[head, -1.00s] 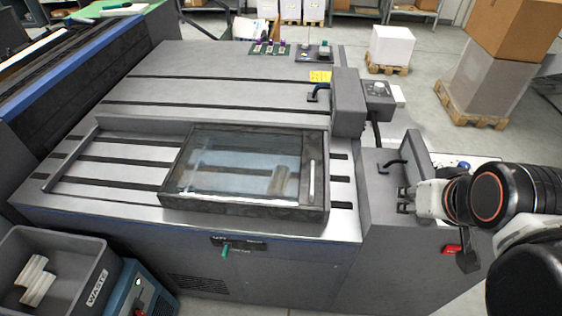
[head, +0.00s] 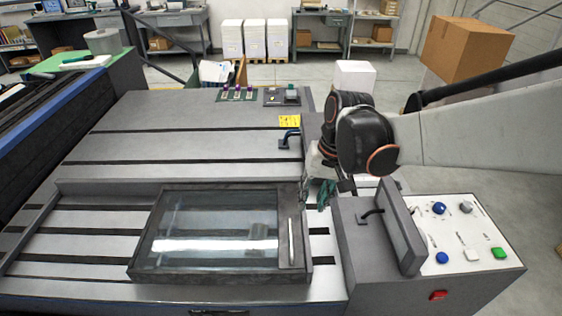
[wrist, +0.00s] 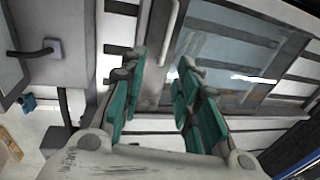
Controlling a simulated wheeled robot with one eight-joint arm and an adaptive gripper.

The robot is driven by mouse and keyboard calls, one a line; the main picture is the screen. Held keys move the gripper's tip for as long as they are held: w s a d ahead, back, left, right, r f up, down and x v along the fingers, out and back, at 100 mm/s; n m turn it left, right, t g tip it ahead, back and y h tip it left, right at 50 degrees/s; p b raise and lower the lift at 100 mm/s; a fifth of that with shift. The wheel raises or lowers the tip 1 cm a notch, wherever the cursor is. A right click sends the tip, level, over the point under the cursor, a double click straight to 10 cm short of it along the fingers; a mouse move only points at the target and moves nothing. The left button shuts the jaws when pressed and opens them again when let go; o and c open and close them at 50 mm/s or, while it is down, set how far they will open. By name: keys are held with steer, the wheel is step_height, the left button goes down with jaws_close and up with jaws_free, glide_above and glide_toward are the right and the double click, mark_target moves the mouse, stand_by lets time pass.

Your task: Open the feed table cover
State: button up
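The feed table cover (head: 140,268) is a dark frame around a clear window, lying flat and closed on the slotted grey table. Its pale bar handle (head: 291,241) runs along the right side of the frame. My gripper (head: 325,194) is just right of the cover's far right corner, partly hidden by my wrist. In the wrist view, my gripper (wrist: 163,62) has its teal-padded fingers apart with nothing between them. The handle (wrist: 169,33) shows beyond the fingertips, between their lines, apart from them. The cover's window (wrist: 225,60) is to the right there.
A grey block with a black handle (head: 372,213) and a button panel (head: 462,232) stand right of the cover. A blue-black hooked handle (head: 290,135) and yellow label (head: 289,121) are behind. The table surface left of the cover (head: 90,219) is clear.

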mark_target(291, 233)
steer(key=shift+g, duration=0.4)
steer(key=a+f+b, duration=0.1)
steer(key=f, duration=0.4)
steer(key=w+a+f+b, duration=0.1)
steer(key=f+b, duration=0.1)
steer(key=f, duration=0.3)
steer(key=w+a+f+b, duration=0.1)
steer(key=a+f, duration=0.1)
steer(key=f, duration=0.3)
steer(key=shift+a, duration=0.1)
jaws_close()
